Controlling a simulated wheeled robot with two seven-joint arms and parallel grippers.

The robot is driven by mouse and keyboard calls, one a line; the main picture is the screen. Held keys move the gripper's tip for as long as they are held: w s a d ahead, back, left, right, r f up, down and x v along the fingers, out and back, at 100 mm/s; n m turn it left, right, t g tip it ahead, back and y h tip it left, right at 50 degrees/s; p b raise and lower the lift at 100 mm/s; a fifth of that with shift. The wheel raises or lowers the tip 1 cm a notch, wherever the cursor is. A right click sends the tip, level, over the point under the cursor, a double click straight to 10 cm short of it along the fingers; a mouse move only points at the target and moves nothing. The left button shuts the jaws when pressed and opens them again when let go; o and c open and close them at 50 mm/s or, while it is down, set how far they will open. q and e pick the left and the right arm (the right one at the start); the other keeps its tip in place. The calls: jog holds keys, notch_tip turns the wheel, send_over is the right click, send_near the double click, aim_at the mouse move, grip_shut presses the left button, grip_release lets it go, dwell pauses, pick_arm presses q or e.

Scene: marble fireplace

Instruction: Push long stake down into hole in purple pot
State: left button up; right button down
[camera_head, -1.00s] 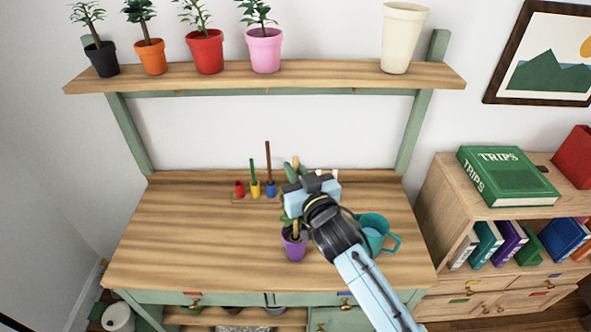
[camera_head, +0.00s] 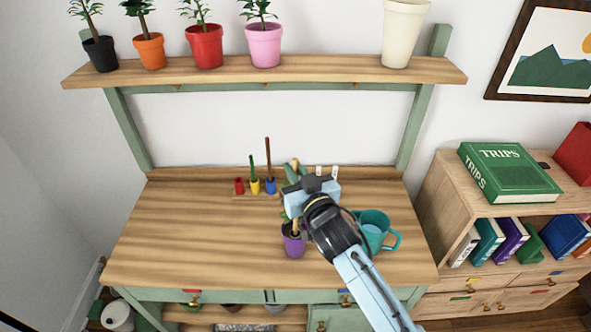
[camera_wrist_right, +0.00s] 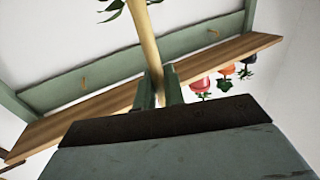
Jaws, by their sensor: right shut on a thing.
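The purple pot (camera_head: 293,244) stands on the workbench, with a bit of green plant (camera_head: 284,216) showing above it. A pale wooden stake (camera_head: 297,227) rises from the pot's top, partly hidden by my right gripper (camera_head: 293,174). How deep the stake sits in the hole cannot be told. The right gripper is above the pot, shut on the stake. In the right wrist view the stake (camera_wrist_right: 147,45) runs between the two green fingers (camera_wrist_right: 158,90), with some leaves beside it. My left gripper is not in view.
A teal watering can (camera_head: 375,230) stands just right of the pot. Several coloured tools stand in a small rack (camera_head: 262,196) behind it. A shelf (camera_head: 330,70) with potted plants hangs above. The bench's left side (camera_head: 180,235) is clear.

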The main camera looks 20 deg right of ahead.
jog(key=shift+f, duration=0.5)
jog(key=shift+f+b, duration=0.15)
jog(key=shift+b, duration=0.15)
jog(key=shift+f, duration=0.45)
jog(key=shift+f+b, duration=0.15)
jog(key=shift+b, duration=0.2)
jog(key=shift+f+b, duration=0.3)
jog(key=shift+f, duration=0.15)
jog(key=c, duration=1.4)
grip_release()
jog(key=shift+r, duration=0.1)
